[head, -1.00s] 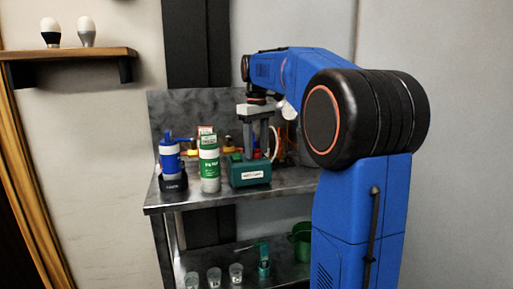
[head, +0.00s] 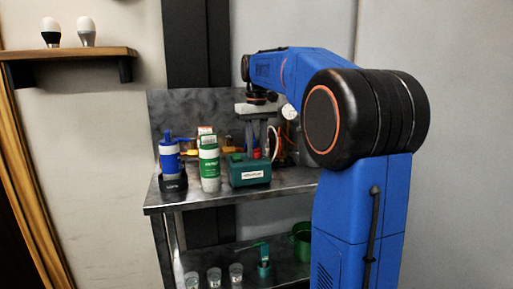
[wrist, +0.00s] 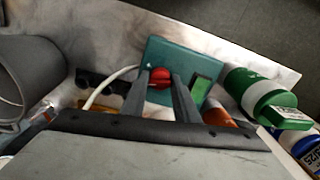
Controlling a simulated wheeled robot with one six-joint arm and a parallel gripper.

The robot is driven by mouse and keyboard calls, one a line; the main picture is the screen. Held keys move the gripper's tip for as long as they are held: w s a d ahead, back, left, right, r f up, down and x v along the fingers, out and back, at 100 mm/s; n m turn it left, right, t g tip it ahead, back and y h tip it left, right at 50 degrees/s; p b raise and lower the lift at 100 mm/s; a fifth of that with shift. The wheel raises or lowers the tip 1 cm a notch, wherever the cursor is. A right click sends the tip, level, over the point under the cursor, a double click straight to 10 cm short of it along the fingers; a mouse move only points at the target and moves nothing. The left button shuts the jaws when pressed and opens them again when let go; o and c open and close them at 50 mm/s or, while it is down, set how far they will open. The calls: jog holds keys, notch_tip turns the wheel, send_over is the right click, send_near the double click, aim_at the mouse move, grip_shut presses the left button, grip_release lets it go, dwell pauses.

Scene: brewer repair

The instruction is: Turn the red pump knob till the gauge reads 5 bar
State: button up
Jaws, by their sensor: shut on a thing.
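The red knob (wrist: 160,77) sits on the teal pump box (wrist: 168,52) in the wrist view, between the two fingertips of my gripper (wrist: 158,84). My gripper is shut on the knob from above. In the head view the teal box (head: 248,174) stands on the worktop with a white label on its front. The red knob (head: 256,153) shows there as a small patch under my gripper (head: 257,148).
A green-and-white bottle (head: 209,168) and a blue-and-white bottle (head: 170,160) stand left of the box on the metal bench (head: 205,199). A white hose (wrist: 103,88) curves beside the box. A grey cylinder (wrist: 28,75) is at the wrist view's left.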

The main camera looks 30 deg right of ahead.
jog(key=shift+m, duration=0.6)
jog(key=o, duration=1.1)
jog(key=shift+c, duration=0.2)
jog(key=shift+r, duration=0.1)
notch_tip(320, 180, up, 17)
jog(key=shift+r, duration=0.15)
